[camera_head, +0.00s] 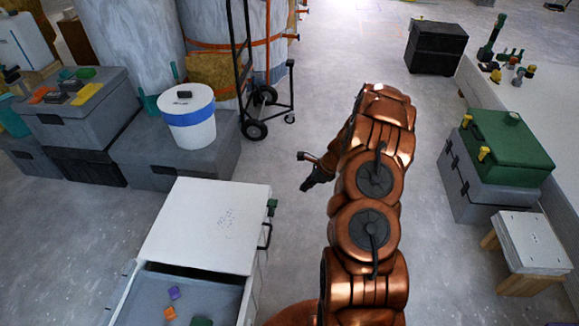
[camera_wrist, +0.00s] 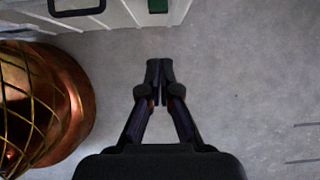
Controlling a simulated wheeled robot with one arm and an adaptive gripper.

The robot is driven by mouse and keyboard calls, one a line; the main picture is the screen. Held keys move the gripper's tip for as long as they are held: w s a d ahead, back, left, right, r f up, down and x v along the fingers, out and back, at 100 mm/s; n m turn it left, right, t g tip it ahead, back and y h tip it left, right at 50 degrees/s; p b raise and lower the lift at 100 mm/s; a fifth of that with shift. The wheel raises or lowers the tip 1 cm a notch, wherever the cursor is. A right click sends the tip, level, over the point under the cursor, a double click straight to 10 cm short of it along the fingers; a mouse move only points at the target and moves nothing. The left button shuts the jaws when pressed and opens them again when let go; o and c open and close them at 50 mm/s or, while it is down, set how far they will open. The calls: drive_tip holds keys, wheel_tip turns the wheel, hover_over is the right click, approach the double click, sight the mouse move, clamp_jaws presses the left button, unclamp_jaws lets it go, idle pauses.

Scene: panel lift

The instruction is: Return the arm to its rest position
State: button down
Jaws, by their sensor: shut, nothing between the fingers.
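My gripper (camera_head: 305,184) is at the end of my copper-coloured arm, in the middle of the head view. It hangs over bare floor, a little right of the white drawer cabinet (camera_head: 205,222). In the wrist view my gripper (camera_wrist: 159,82) points toward the top of the picture, with its dark fingertips together and nothing between them. Grey floor lies beyond it. My arm reaches up from the bottom of the head view and bends to the left at its far end.
The cabinet's open drawer (camera_head: 190,285) holds small coloured blocks. A white bucket (camera_head: 188,118) stands on grey crates at left, near a hand truck (camera_head: 255,129). At right are a green case (camera_head: 507,145) and a small stool (camera_head: 529,243). Floor between is clear.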

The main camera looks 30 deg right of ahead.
drive_tip(key=s+a+r+n+g, duration=0.1)
drive_tip(key=s+a+r+n, duration=0.25)
drive_tip(key=a+r, duration=0.4)
drive_tip(key=s+a+r+n+g, duration=0.25)
drive_tip(key=a+r+n, duration=0.25)
drive_tip(key=a+r, duration=0.25)
drive_tip(key=s+a+r+n+g, duration=0.1)
drive_tip(key=s+a+r+n, duration=0.35)
drive_tip(key=a+r, duration=0.3)
drive_tip(key=s+a+r+n+g+h, duration=0.1)
drive_tip(key=s+r+n+h, duration=0.2)
drive_tip(key=s, duration=0.6)
drive_tip(key=s+a+r+n, duration=0.1)
drive_tip(key=s+r+n, duration=0.3)
drive_tip(key=s, duration=0.5)
drive_tip(key=s+a+r+n+g+h, duration=0.1)
drive_tip(key=s+n+h, duration=0.1)
drive_tip(key=s+n, duration=0.5)
wheel_tip(320, 180, up, 20)
drive_tip(key=s+m+p, duration=0.1)
drive_tip(key=p, duration=1.7)
drive_tip(key=shift+s+f+t, duration=0.15)
drive_tip(key=shift+t, duration=0.3)
drive_tip(key=shift+a, duration=0.1)
